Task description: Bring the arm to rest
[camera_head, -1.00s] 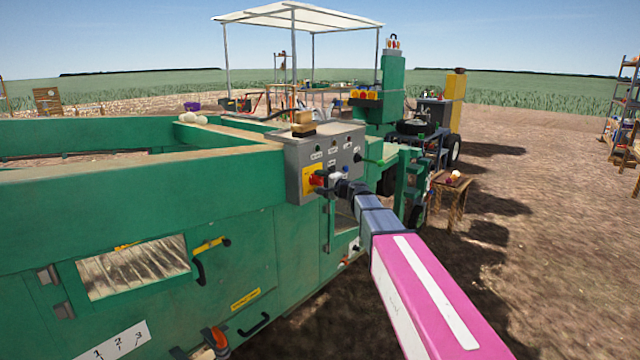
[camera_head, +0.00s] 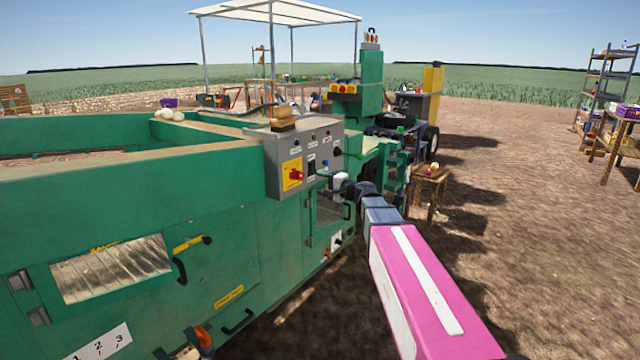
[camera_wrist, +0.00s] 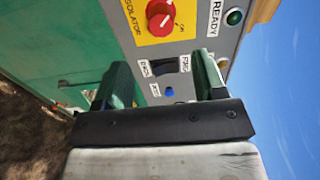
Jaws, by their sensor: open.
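My gripper shows in the wrist view (camera_wrist: 163,80), its two green fingers apart with nothing between them. In the head view my gripper (camera_head: 332,174) hangs in front of the lower right part of the grey control panel (camera_head: 275,150) on the green machine. My pink and white arm reaches to it from the lower right. In the wrist view a black rocker switch (camera_wrist: 165,66) and a blue button (camera_wrist: 169,91) show beyond the fingers. The red isolator knob (camera_wrist: 160,17) on its yellow plate is above them. Whether the fingers touch the panel I cannot tell.
A small wooden stand (camera_head: 428,190) is beyond my arm. A table (camera_head: 618,150) and shelves (camera_head: 605,85) are far right. Bare ground on the right is free.

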